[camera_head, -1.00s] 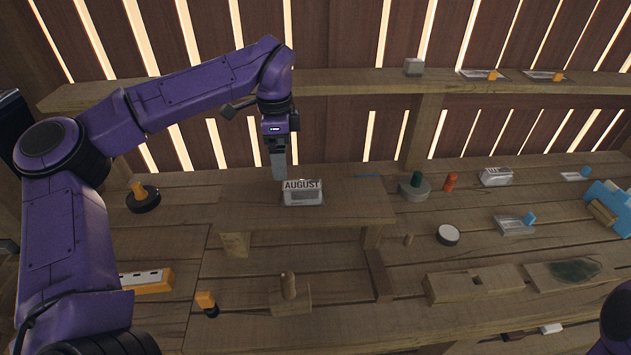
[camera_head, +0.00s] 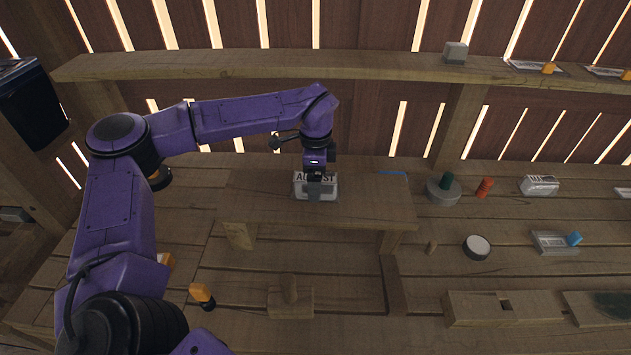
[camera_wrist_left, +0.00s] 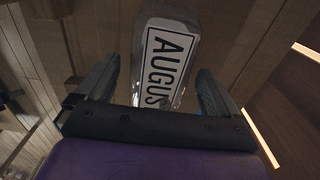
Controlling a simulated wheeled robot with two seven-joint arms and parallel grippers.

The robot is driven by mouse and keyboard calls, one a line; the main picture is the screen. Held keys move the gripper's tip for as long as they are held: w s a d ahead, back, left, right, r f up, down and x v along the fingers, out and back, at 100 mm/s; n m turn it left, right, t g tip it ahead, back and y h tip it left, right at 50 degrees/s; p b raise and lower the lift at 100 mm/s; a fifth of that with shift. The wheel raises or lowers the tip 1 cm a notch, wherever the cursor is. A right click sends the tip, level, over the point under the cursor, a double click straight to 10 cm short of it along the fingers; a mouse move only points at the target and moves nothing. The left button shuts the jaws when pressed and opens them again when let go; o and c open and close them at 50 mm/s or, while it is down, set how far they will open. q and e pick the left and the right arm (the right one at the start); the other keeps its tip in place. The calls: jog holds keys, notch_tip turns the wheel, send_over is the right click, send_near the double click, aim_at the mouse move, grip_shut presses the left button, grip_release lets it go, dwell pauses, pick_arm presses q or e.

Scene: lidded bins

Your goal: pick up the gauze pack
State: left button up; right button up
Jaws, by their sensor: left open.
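A white pack in clear wrap with a bold AUGUST label (camera_head: 301,188), apparently the gauze pack, lies on the raised wooden shelf (camera_head: 245,205). My left gripper (camera_head: 317,190) points down right at it and hides part of the label in the head view. In the left wrist view the pack (camera_wrist_left: 165,62) lies between the two fingers of my open left gripper (camera_wrist_left: 158,75). I cannot tell whether either finger touches it. My right gripper is out of view.
A similar white pack (camera_head: 539,185) lies further right. A grey disc with a green peg (camera_head: 443,190), a red piece (camera_head: 485,187) and a round white-topped puck (camera_head: 477,247) stand right of the shelf. A blue strip (camera_head: 392,173) lies on the shelf's right end.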

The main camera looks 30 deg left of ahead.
pick_arm(q)
jog(key=shift+f, duration=1.25)
jog(key=c, duration=1.1)
jog(key=shift+r, duration=0.1)
